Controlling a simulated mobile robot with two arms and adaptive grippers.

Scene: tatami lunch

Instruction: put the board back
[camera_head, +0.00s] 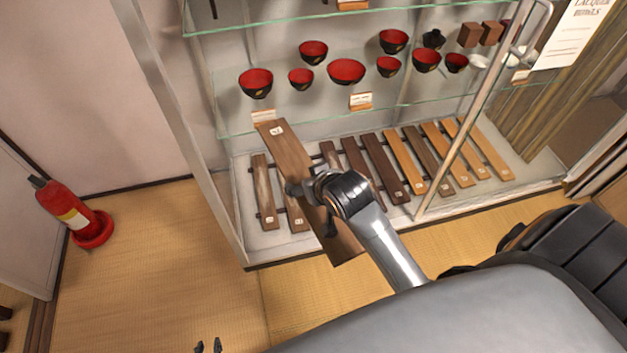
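A long brown wooden board (290,157) with a small white label near its upper end is tilted across the front of the display cabinet. Its lower end hangs out past the cabinet's bottom edge, over the tatami. Several similar boards, such as a dark one (383,168), lie side by side on dark rails on the cabinet's bottom shelf (240,185).
A glass shelf (225,133) above the boards carries red and black bowls (346,71) and small label stands. A metal cabinet post (480,105) stands right of centre. A red fire extinguisher (65,205) stands at left. The tatami floor (160,260) in front is clear.

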